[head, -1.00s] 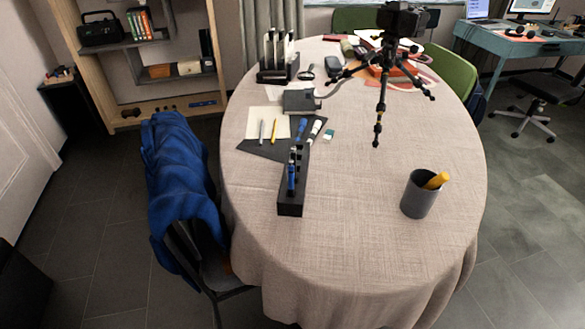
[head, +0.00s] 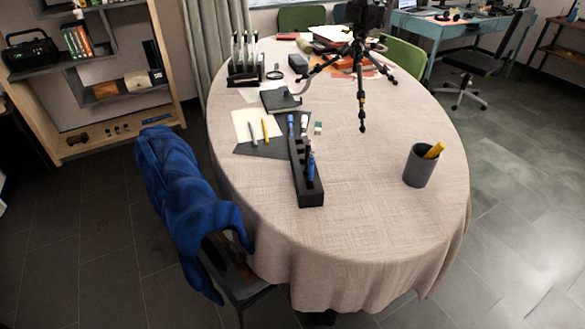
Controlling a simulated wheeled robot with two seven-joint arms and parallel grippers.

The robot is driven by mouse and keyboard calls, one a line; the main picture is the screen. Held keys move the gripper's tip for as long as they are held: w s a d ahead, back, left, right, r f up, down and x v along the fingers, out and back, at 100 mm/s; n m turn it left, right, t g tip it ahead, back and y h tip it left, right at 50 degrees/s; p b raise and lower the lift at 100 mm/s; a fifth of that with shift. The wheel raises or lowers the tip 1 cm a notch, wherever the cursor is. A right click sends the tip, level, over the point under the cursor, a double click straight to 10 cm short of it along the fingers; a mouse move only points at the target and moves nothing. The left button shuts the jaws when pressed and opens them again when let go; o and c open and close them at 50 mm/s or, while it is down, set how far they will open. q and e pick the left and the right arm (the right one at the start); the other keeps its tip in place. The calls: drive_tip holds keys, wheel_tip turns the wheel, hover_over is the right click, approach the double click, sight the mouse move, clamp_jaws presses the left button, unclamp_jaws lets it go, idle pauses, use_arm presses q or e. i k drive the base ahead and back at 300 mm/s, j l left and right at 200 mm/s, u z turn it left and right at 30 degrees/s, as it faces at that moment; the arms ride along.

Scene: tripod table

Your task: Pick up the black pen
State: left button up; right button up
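I cannot make out a clearly black pen at this size. A black slotted pen holder (head: 310,193) stands near the middle of the table, with a blue pen (head: 311,170) upright in it. Something small and dark may stand just behind that pen; I cannot tell what. A grey pen (head: 253,134) and a yellow pencil (head: 265,129) lie behind and to the left of the holder. A blue marker (head: 290,124) and a white marker (head: 304,125) lie just behind it. Neither of my grippers is in view.
A grey cup (head: 418,168) with a yellow item stands at the right on the oval table (head: 370,220). A black tripod (head: 360,75) stands further back. A chair with a blue jacket (head: 180,200) is at the left edge. The table's front is clear.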

sight(307, 149)
drive_tip(key=i+j+z, duration=0.15)
drive_tip(key=j+z, duration=0.3)
drive_tip(key=j, duration=0.7)
drive_tip(key=j+z, duration=0.5)
drive_tip(key=j, duration=0.6)
drive_tip(key=i+j+z, duration=0.15)
drive_tip(key=j+z, duration=0.2)
drive_tip(key=j, duration=0.6)
drive_tip(key=j+z, duration=0.35)
drive_tip(key=j, duration=0.65)
drive_tip(key=i, duration=0.05)
